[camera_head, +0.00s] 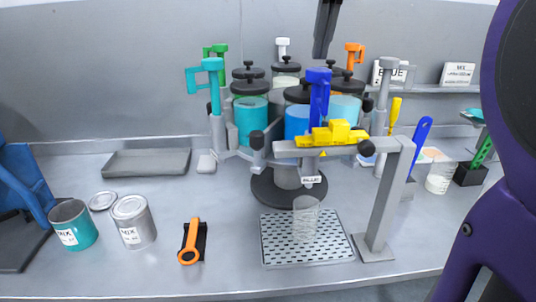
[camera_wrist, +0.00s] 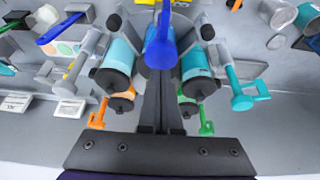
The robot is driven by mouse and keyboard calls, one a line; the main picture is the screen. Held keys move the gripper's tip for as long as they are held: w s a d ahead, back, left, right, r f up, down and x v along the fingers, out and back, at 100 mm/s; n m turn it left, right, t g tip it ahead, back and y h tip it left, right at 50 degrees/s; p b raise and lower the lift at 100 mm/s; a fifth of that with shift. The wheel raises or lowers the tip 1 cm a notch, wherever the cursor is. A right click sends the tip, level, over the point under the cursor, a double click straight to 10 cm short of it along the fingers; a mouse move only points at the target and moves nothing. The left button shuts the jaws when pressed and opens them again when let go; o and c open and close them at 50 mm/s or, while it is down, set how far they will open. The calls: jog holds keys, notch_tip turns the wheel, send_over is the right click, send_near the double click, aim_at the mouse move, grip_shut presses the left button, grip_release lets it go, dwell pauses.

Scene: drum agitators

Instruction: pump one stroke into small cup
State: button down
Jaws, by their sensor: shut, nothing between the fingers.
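A small clear cup (camera_head: 305,222) stands upright on the perforated drip tray (camera_head: 275,245), under the front of a rotating pump stand. The blue pump handle (camera_head: 319,88) is at the front of the stand, above the cup, and looks raised; it also shows in the wrist view (camera_wrist: 160,47). The label below it seems to read "BLUE". My gripper (camera_head: 321,55) is shut and empty, pointing down just above the blue handle in the head view, with a small gap between. In the wrist view its closed fingers (camera_wrist: 160,75) overlap the handle's near end; contact cannot be told.
Teal (camera_head: 206,70), green, white, orange and grey pumps ring the stand. A grey post and arm (camera_head: 385,195) with a yellow piece (camera_head: 335,134) stands at front right. MIX cans (camera_head: 133,222), an orange-handled tool (camera_head: 190,240) and a grey tray (camera_head: 145,163) lie left.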

aim_at(319, 70)
jog(key=shift+f, duration=0.15)
jog(key=shift+f+b, duration=1.75)
jog(key=shift+f, duration=0.4)
jog(key=shift+r, duration=0.2)
jog(key=shift+r+p, duration=2.1)
jog(key=shift+p, duration=0.25)
notch_tip(319, 70, up, 3)
jog(key=p, duration=0.2)
jog(key=shift+f+p, duration=0.15)
jog(key=shift+p, duration=0.25)
jog(key=shift+r, duration=1.65)
